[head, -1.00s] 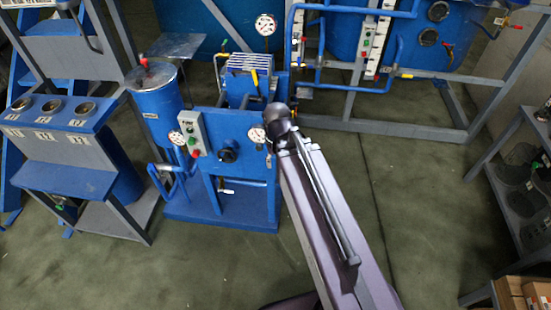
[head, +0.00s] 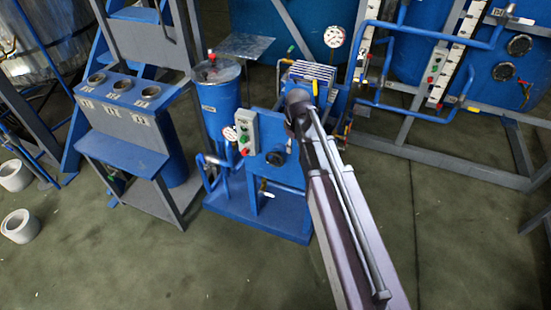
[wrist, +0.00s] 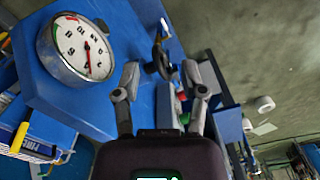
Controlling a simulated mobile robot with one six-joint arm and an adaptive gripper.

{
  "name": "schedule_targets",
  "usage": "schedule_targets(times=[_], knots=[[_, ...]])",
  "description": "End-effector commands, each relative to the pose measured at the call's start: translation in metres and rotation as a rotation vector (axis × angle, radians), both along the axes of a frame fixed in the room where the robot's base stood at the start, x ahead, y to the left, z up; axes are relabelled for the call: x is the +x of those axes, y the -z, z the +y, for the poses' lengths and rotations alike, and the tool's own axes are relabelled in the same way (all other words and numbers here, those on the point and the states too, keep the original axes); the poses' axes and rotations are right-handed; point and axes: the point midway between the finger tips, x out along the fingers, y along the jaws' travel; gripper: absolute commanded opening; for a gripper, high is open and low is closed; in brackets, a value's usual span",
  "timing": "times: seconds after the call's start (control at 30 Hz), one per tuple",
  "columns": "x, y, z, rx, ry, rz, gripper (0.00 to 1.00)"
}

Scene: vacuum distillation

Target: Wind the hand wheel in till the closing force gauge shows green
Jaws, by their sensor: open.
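The dark hand wheel (head: 275,158) sits on the front of the blue press stand in the head view. In the wrist view the hand wheel (wrist: 159,58) shows at an angle, beyond and between my fingertips. My gripper (wrist: 161,90) is open and empty, its fingers spread and apart from the wheel. A round white gauge marked kN (wrist: 80,47) is large at the upper left of the wrist view, with a red and a green band at its rim. In the head view my arm hides this gauge and my gripper.
A grey button box (head: 246,133) and another gauge (head: 230,157) are left of the wheel. A blue cylinder (head: 219,105) stands behind them. A blue stand with round cups (head: 120,115) is further left. Piped tank frames (head: 440,70) stand at the back right. Front floor is open.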

Motion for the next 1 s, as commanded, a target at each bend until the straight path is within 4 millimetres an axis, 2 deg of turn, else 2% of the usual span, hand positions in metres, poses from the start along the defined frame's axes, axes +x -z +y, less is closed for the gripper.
schedule_targets(times=[0.03,0.1,0.3,0.47,1.0], knots=[[0.023,0.001,0.015,0.000,-0.079,0.000,0.54],[0.040,0.002,0.031,0.000,-0.183,0.000,0.54],[0.067,0.002,0.060,0.000,-0.377,0.000,0.54],[0.071,0.003,0.066,0.000,-0.425,0.000,0.54],[0.070,0.008,0.066,0.000,-0.423,0.000,0.54]])
